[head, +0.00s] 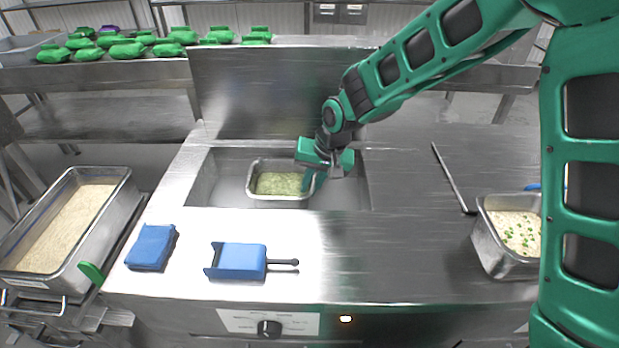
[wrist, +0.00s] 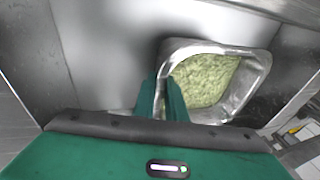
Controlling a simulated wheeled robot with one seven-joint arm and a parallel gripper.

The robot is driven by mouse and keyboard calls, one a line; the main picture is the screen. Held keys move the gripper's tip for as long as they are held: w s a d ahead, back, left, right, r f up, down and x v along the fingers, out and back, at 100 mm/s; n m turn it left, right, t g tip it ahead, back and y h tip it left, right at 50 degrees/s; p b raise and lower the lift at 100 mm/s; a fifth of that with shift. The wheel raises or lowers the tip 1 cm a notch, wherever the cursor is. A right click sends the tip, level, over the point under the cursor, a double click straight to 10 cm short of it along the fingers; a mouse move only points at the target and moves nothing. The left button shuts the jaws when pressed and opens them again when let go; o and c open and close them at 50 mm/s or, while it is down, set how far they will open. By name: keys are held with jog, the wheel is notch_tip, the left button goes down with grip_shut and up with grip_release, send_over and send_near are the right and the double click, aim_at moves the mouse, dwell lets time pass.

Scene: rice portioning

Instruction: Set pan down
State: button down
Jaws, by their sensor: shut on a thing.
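A small metal pan (head: 283,197) holding a pale green, grainy food is inside the sunken well (head: 345,192) of the steel counter. It also shows in the wrist view (wrist: 250,95). My gripper (head: 311,182) is shut on the pan's right rim in the head view. In the wrist view its green fingers (wrist: 163,100) straddle the pan's near left wall. The pan looks roughly level. Whether its base touches the well floor cannot be told.
A deep pan of rice (head: 120,190) stands at left, a pan of rice with green bits (head: 490,235) at right. A metal rod (head: 453,178) lies right. Green bundles (head: 127,51) line the back shelf.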

jog(key=shift+f, duration=0.25)
jog(key=c, duration=1.8)
grip_release()
jog(key=v, duration=1.2)
